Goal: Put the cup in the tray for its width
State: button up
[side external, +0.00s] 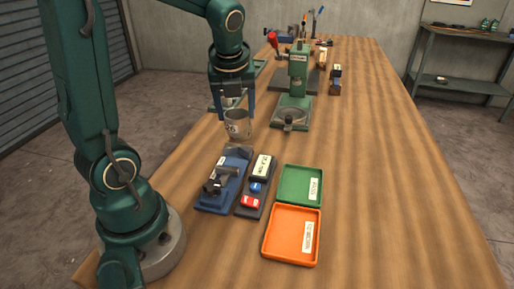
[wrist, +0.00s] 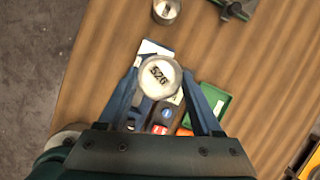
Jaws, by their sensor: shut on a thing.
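My gripper (side external: 236,112) points down with its fingers around a grey metal cup (side external: 237,125), above the wooden bench. In the wrist view the round face marked "526" (wrist: 160,75) lies between the two fingers (wrist: 160,88). The green tray (side external: 288,198) and the orange tray (side external: 270,250) lie side by side, empty apart from white labels too small to read surely. They are nearer the viewer and to the right of the cup. In the wrist view the green tray (wrist: 222,101) shows beside the right finger; the orange one is mostly hidden.
A blue fixture (side external: 210,207) and a dark block (side external: 245,211) with blue and red buttons sit left of the trays. A green press (side external: 292,118) stands behind. Another round metal piece (wrist: 166,10) shows at the wrist view's top. The bench's right side (side external: 400,180) is clear.

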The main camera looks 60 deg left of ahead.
jog(key=d+f+m+t+h, duration=0.25)
jog(key=d+m, duration=0.45)
jog(key=d, duration=1.6)
jog(key=shift+g+y, duration=0.35)
jog(key=shift+g, duration=0.1)
jog(key=shift+s+a+f, duration=0.1)
jog(key=shift+s+f, duration=0.1)
jog(key=shift+f, duration=1.55)
jog(key=shift+s+a+f, duration=0.1)
jog(key=shift+s+f, duration=0.1)
jog(key=shift+f, duration=1.5)
jog(key=shift+f, duration=0.25)
jog(key=o, duration=1.5)
jog(key=shift+o, duration=0.2)
notch_tip(320, 180, up, 8)
